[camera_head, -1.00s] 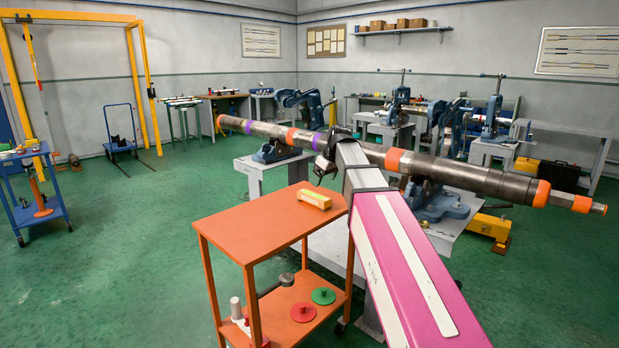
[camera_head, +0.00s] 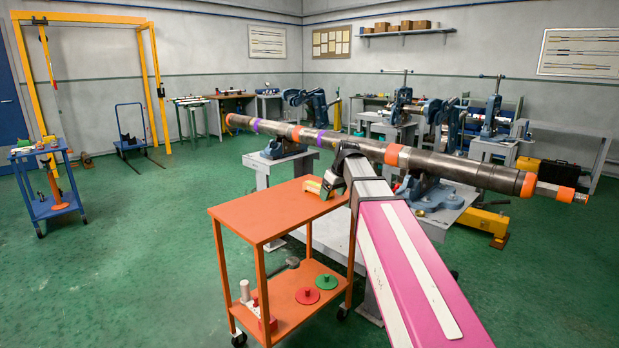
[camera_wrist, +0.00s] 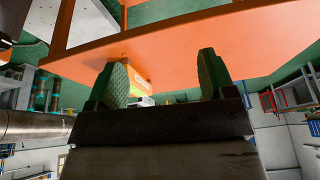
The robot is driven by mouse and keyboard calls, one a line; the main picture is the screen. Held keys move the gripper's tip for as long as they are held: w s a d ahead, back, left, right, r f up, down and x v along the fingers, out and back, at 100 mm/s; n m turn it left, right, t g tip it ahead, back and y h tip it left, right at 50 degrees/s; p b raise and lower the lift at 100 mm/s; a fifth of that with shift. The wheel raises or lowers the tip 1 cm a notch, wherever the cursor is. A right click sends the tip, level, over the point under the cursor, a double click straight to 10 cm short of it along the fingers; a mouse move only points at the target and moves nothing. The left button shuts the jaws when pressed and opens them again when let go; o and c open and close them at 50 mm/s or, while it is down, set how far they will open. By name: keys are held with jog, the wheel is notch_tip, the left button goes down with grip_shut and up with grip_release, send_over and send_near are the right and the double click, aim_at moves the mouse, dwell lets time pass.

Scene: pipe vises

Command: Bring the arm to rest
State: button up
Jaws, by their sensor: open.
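My arm reaches out from the lower right of the head view, and my gripper (camera_head: 331,184) is at its far end, above the back right corner of the orange cart (camera_head: 268,211). In the wrist view the two green-padded fingers of my gripper (camera_wrist: 165,76) stand wide apart, with nothing gripped between them. A yellow block (camera_head: 312,186) lies on the cart top beside the gripper. It also shows in the wrist view (camera_wrist: 139,82), partly hidden by the left finger. I cannot tell the exact gap between block and fingers.
A long steel pipe (camera_head: 455,168) with orange and purple bands lies in blue vises (camera_head: 427,192), just behind my arm. The cart's lower shelf holds a red disc (camera_head: 307,296) and a green disc (camera_head: 326,282). Green floor is free at the left, before a blue cart (camera_head: 48,207).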

jog(key=s+d+f+m+g+h, duration=0.1)
jog(key=s+d+f+m, duration=0.3)
jog(key=s+f, duration=0.7)
jog(key=s+d+f+m+g+h, duration=0.1)
jog(key=s+d+f+m, duration=0.2)
jog(key=s+d+f, duration=0.3)
jog(key=s+f, duration=0.2)
jog(key=f, duration=0.4)
jog(key=s+f, duration=0.3)
jog(key=f, duration=0.4)
jog(key=shift+s+d+m+g+h, duration=0.2)
jog(key=shift+s+m+g+h, duration=0.1)
jog(key=shift+m+h, duration=0.1)
jog(key=shift+f, duration=0.1)
